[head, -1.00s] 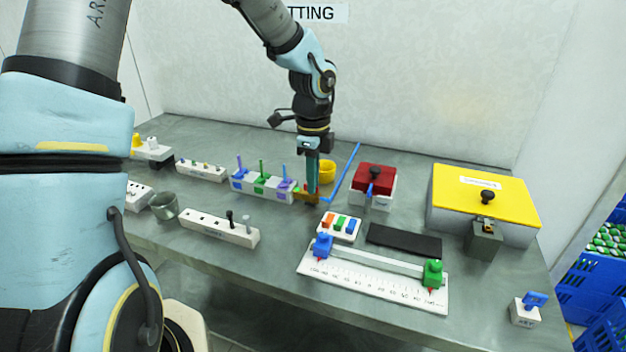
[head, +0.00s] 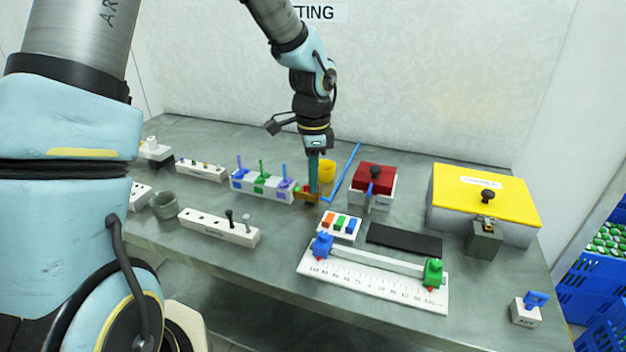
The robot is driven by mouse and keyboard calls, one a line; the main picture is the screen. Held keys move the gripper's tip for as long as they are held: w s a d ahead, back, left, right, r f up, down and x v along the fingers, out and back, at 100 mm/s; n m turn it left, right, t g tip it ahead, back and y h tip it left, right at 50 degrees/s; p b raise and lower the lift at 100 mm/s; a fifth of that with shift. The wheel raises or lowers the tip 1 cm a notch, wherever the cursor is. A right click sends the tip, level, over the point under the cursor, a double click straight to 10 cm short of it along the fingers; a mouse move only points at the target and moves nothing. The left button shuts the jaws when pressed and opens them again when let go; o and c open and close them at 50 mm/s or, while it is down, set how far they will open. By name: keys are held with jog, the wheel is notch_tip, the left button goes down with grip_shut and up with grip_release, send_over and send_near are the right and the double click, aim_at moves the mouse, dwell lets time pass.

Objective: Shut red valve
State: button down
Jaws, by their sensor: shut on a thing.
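A small brass-coloured valve with a red part (head: 303,190) stands at the right end of the white block with blue, green and purple sections. My gripper (head: 313,190) points straight down at this valve, with its fingers shut on the red part. The fingers hide much of the valve, so its handle's angle cannot be told. A blue pipe (head: 346,170) slants up and right from beside the valve.
A red-lidded box (head: 374,181) and a yellow-lidded box (head: 484,196) stand to the right. The white ruler board (head: 375,279) and a button block (head: 339,226) lie in front.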

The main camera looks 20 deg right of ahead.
jog(key=shift+n, duration=1.5)
jog(key=c, duration=1)
grip_release()
jog(key=shift+r, duration=0.1)
notch_tip(320, 180, up, 11)
jog(key=b, duration=0.1)
jog(key=shift+b, duration=0.35)
